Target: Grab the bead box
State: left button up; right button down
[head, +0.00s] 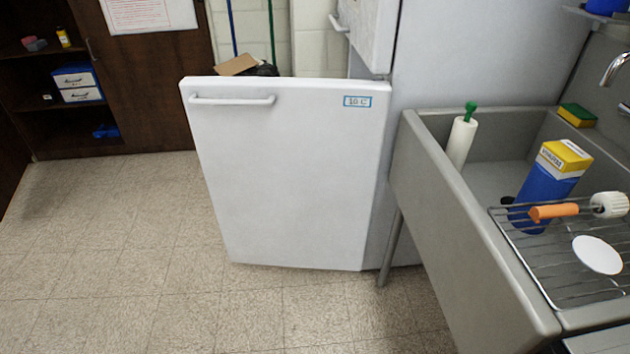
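I cannot tell for sure which thing is the bead box. Two stacked blue-and-white boxes (78,83) sit on a shelf of the dark cabinet at the far left; their labels are too small to read. A tall blue carton with a yellow and white top (548,184) stands tilted in the grey sink at the right. Neither of my grippers shows in the head view.
A white fridge door (290,180) stands open across the middle. The grey sink (470,240) fills the right, with a wire rack (545,270) holding an orange-handled brush (553,211) and a white disc (597,255). The tiled floor (120,260) at left is clear.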

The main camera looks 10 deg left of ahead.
aim_at(562, 159)
jog(key=z, duration=0.6)
jog(key=i+j+z, duration=0.15)
jog(key=z, duration=0.25)
jog(key=i+j+z, duration=0.1)
jog(key=j+z, duration=0.15)
jog(key=z, duration=0.2)
jog(key=j+z, duration=0.25)
jog(key=z, duration=0.15)
jog(key=i+j+z, duration=0.1)
jog(key=j+z, duration=0.3)
jog(key=l, duration=0.1)
